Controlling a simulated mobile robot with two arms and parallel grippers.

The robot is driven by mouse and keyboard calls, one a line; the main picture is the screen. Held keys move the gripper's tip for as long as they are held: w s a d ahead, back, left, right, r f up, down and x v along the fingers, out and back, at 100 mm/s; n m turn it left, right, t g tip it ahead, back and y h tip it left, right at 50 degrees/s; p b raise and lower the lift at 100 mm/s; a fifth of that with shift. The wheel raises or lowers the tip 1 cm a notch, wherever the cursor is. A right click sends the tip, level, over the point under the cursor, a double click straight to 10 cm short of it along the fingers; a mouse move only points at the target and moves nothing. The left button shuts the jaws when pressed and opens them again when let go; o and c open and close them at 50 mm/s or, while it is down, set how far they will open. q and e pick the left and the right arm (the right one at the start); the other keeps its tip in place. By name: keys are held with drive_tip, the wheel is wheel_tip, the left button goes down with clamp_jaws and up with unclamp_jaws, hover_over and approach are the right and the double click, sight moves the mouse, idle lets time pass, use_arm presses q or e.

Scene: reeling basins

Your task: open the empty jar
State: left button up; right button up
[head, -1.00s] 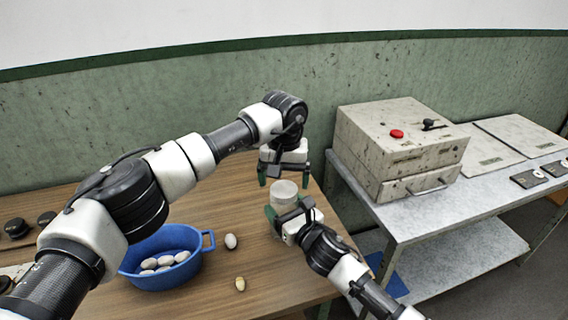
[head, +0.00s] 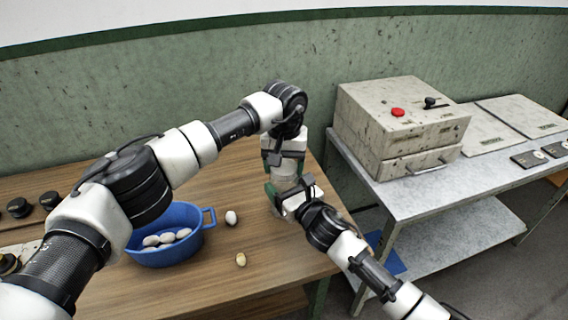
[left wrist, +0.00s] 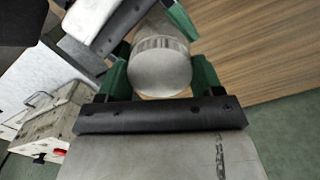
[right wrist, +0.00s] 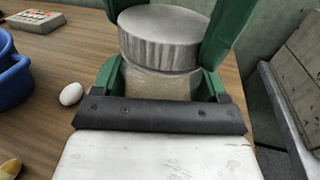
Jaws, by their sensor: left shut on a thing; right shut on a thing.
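The jar (right wrist: 160,82) stands upright on the wooden table, with clear walls and a wide, ribbed grey lid (right wrist: 160,38). No contents are discernible through the walls. My right gripper (head: 281,193) is shut on the jar's body below the lid, from the front. My left gripper (head: 284,166) points down from above and is shut on the lid, its green fingers on either side. In the left wrist view the round lid top (left wrist: 160,72) sits between those fingers. The lid is still on the jar. In the head view the grippers mostly hide the jar.
A blue basin (head: 165,252) with several white cocoons stands left on the table (head: 215,270). One white cocoon (head: 231,217) and a yellowish one (head: 241,259) lie loose beside it. A grey box with a red button (head: 398,112) stands on the metal table to the right.

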use_arm(q)
drive_tip(key=n, duration=1)
drive_tip(key=shift+n, duration=0.4)
drive_tip(key=n, duration=0.7)
drive_tip(key=shift+r+n, duration=0.1)
drive_tip(key=shift+n, duration=0.2)
drive_tip(key=n, duration=0.8)
use_arm(e)
drive_tip(key=shift+f, duration=0.1)
use_arm(q)
drive_tip(key=n, duration=0.3)
drive_tip(key=shift+n, duration=0.3)
drive_tip(key=n, duration=0.5)
drive_tip(key=shift+n, duration=0.4)
drive_tip(key=n, duration=0.5)
drive_tip(key=shift+n, duration=0.4)
drive_tip(key=n, duration=0.5)
drive_tip(key=shift+n, duration=0.4)
drive_tip(key=n, duration=0.6)
drive_tip(key=shift+r+n, duration=0.1)
drive_tip(key=shift+n, duration=0.2)
